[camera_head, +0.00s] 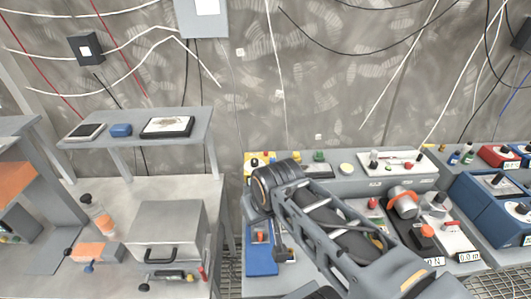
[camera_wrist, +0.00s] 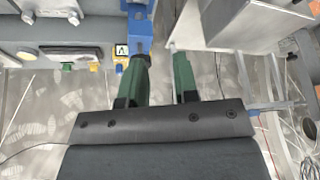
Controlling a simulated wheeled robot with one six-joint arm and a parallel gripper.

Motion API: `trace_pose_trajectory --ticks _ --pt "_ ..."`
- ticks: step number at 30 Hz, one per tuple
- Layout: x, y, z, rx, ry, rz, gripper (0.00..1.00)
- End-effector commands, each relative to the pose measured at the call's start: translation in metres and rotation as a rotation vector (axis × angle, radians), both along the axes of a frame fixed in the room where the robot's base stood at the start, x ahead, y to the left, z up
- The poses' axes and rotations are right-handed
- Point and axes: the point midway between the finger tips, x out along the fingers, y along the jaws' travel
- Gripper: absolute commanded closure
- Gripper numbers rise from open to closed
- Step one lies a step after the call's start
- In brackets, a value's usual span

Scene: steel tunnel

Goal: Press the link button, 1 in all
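No label reading "link" can be made out, so I cannot tell which control is the link button. The bench (camera_head: 345,185) carries several candidates: a green knob (camera_head: 320,156), a pale round button (camera_head: 346,169) and a red button (camera_head: 427,230). My gripper (camera_wrist: 160,62) is open and empty, with its two green fingers apart. In the wrist view a blue device (camera_wrist: 138,38) lies just beyond the left finger; contact cannot be told. In the head view my arm hides part of the bench, and the fingertips do not show.
A blue panel (camera_head: 261,262) lies left of my arm. A grey box with a handle (camera_head: 167,235) stands on the left table, below a raised shelf (camera_head: 190,127). Blue boxes (camera_head: 490,205) fill the right side. Cables hang on the back wall. A gap separates table and bench.

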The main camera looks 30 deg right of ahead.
Motion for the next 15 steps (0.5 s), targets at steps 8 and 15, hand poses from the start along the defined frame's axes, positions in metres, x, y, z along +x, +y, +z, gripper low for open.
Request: trace_pose_trajectory --ticks 8,15 --pt "0.0 0.0 0.0 0.0 0.0 0.0 0.99" --pt "0.0 0.0 0.0 0.0 0.0 0.0 1.0"
